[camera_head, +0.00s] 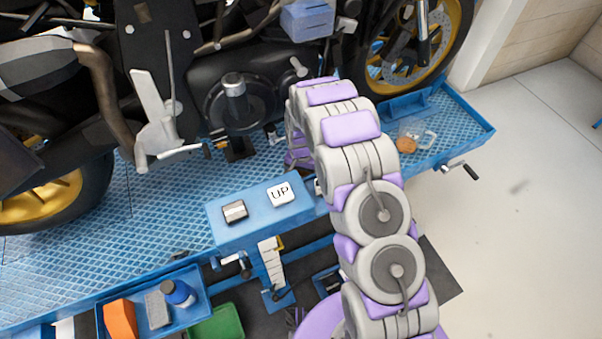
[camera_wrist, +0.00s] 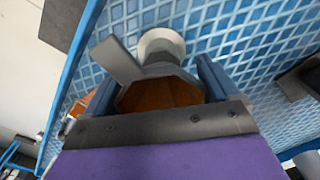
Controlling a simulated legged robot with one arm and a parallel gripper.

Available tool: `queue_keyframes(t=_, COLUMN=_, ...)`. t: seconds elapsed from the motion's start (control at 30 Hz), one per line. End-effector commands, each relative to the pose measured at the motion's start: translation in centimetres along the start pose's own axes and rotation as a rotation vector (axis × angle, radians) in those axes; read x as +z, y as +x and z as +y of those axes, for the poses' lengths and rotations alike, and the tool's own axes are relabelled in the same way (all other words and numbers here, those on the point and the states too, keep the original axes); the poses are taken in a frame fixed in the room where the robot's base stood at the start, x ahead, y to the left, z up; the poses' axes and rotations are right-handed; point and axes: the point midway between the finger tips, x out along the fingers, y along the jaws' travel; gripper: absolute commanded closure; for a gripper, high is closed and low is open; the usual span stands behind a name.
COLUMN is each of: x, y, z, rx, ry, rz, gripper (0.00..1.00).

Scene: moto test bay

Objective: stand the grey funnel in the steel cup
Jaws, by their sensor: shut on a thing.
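In the wrist view my gripper (camera_wrist: 157,75) is shut on the grey funnel (camera_wrist: 119,60), which sits between the two blue fingers. A flat grey tab sticks out from it to the upper left, and a brown-orange area shows within its outline. A pale round steel cup (camera_wrist: 161,38) shows just beyond the funnel, partly covered by it. I cannot tell whether the funnel touches the cup. In the head view my arm hides the funnel and the cup.
The blue textured platform (camera_head: 165,220) carries a motorcycle (camera_head: 130,75). A clear mug (camera_head: 424,134) and an orange-brown round thing (camera_head: 405,145) stand at its right end. A control box (camera_head: 262,228) sits at the front edge. A blue tray (camera_head: 203,306) with several things is lower left.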

Motion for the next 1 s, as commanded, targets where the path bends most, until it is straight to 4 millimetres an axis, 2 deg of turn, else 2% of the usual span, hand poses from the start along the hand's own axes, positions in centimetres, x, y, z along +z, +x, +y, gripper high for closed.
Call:
queue_keyframes(t=0.47, x=0.0, y=0.4, z=0.0, rx=0.0, ry=0.0, rz=0.0, gripper=0.42)
queue_keyframes(t=0.5, x=0.0, y=0.4, z=0.0, rx=0.0, ry=0.0, rz=0.0, gripper=0.08)
queue_keyframes(t=0.57, x=0.0, y=0.4, z=0.0, rx=0.0, ry=0.0, rz=0.0, gripper=0.02)
queue_keyframes(t=0.87, x=0.0, y=0.2, z=0.0, rx=0.0, ry=0.0, rz=0.0, gripper=0.0)
queue_keyframes(t=1.0, x=0.0, y=-1.2, z=-0.1, rx=-0.001, ry=0.0, rz=0.002, gripper=0.0)
